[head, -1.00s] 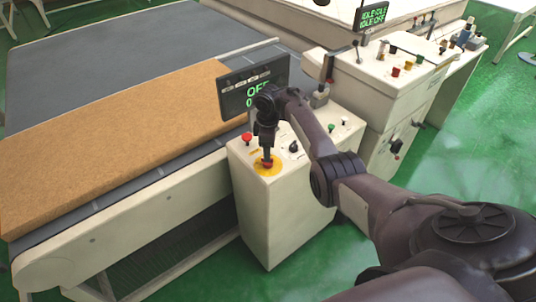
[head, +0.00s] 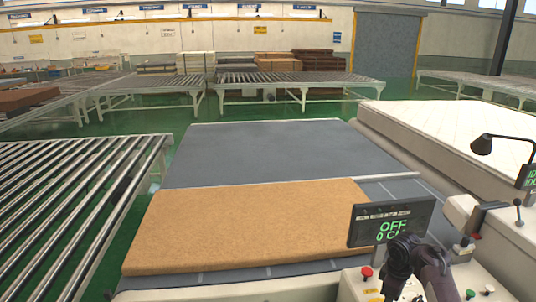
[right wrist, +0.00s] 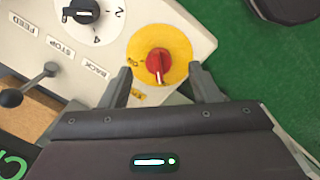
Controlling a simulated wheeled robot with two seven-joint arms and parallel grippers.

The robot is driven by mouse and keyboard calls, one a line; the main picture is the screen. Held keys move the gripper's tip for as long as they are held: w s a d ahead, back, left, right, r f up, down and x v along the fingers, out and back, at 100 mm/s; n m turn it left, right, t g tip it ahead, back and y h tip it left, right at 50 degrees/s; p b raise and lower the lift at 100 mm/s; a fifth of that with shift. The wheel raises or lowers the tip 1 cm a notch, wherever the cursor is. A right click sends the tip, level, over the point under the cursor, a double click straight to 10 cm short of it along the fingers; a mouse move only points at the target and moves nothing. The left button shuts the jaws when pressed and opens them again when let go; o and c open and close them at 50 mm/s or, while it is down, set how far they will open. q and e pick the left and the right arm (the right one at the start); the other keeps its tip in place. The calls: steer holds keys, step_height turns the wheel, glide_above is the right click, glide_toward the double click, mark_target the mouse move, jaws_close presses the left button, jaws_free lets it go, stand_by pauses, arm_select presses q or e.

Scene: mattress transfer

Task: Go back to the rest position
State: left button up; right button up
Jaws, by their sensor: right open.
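My right gripper (right wrist: 165,80) is open in the right wrist view, with its two fingers apart on either side of a red rotary knob (right wrist: 158,62). The knob sits on a yellow disc (right wrist: 180,42) on the pale control panel (right wrist: 190,22). In the head view my right wrist shows at the bottom, over the control box (head: 350,288), and hides the knob and fingertips. My left gripper is in neither view.
A tan mattress slab (head: 250,225) lies on the grey conveyor (head: 265,150). A display (head: 391,224) reads OFF and 0 CM. A white mattress (head: 450,135) lies at right, with a lamp (head: 482,144) before it. Roller tables (head: 70,190) stand at left and behind.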

steer(key=shift+m+t+h, duration=0.3)
steer(key=shift+m+h, duration=0.4)
steer(key=shift+m, duration=0.2)
steer(key=s+a+f, duration=0.1)
steer(key=s, duration=0.1)
steer(key=s+a+f, duration=0.1)
steer(key=s, duration=0.1)
steer(key=s+a+f, duration=0.1)
steer(key=s, duration=0.1)
steer(key=shift+f, duration=0.3)
steer(key=s+a+r+m+t+y, duration=0.1)
steer(key=s+a+r+m, duration=0.3)
steer(key=s+a, duration=0.55)
steer(key=s+a+r+m+t+y, duration=0.15)
steer(key=s+a+r, duration=0.45)
steer(key=s, duration=0.7)
step_height(320, 180, down, 39)
steer(key=s+g+b, duration=0.1)
steer(key=s+b, duration=0.2)
steer(key=b, duration=0.4)
steer(key=s+d+f+b, duration=0.1)
steer(key=s+f+b, duration=0.1)
steer(key=s+f, duration=0.7)
steer(key=s+d+f+g+b, duration=0.1)
steer(key=s+d+f+b, duration=0.1)
steer(key=s+f, duration=0.7)
step_height(320, 180, down, 4)
steer(key=shift+s+r+b, duration=0.15)
steer(key=shift+s+b, duration=0.25)
